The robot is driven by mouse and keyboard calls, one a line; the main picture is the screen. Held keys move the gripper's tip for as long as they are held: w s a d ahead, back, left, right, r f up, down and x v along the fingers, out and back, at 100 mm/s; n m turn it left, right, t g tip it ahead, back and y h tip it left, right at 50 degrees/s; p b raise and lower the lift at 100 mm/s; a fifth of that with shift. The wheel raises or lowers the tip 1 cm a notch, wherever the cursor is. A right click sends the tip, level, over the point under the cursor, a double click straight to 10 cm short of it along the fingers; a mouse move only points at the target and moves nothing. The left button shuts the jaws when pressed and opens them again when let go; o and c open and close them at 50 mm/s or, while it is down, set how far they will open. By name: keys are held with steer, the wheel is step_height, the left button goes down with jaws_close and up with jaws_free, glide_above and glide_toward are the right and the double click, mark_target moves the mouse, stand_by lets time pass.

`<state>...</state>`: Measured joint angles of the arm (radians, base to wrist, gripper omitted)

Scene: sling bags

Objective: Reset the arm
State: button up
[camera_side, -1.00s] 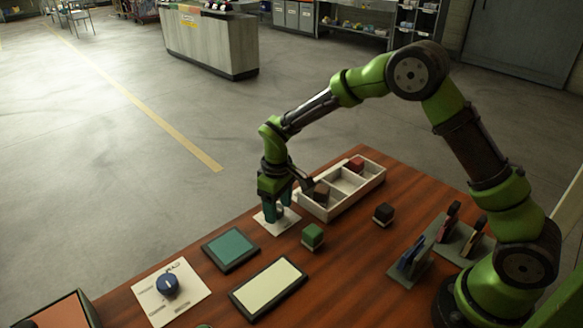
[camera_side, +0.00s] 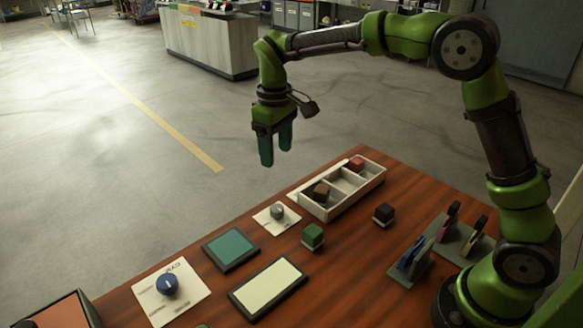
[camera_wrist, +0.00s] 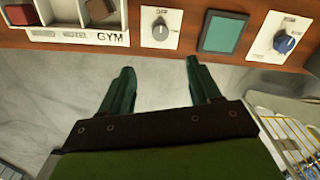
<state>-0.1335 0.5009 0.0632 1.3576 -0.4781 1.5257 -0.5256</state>
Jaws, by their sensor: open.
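My gripper (camera_side: 276,150) is raised well above the far edge of the wooden table. Its two teal fingers are apart with nothing between them. In the wrist view my gripper (camera_wrist: 158,80) is also open and empty, with grey floor behind the fingers. A grey knob (camera_side: 277,212) on a white plate stands on the table below it. The same grey knob (camera_wrist: 160,31) shows at the top middle of the wrist view.
A white divided tray (camera_side: 343,203) holds a brown block (camera_side: 321,192) and a red block (camera_side: 357,163). A green block (camera_side: 313,236), a black block (camera_side: 384,213), a teal pad (camera_side: 231,248), a cream pad (camera_side: 268,288) and a blue knob (camera_side: 167,285) are on the table. The air around the gripper is clear.

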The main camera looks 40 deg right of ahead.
stand_by(0.3)
steer(key=s+d+r+m+t, duration=0.1)
steer(key=s+r+m+t, duration=0.1)
steer(key=s, duration=0.6)
steer(key=s+d+r+m+t+y, duration=0.1)
steer(key=s+d+r+m+t, duration=0.1)
steer(key=s, duration=0.5)
steer(key=s+d+r+m+t+y, duration=0.1)
steer(key=s+d+r+m+t, duration=0.1)
steer(key=s, duration=0.6)
steer(key=shift+s+m+t, duration=0.3)
steer(key=shift+m+t, duration=0.3)
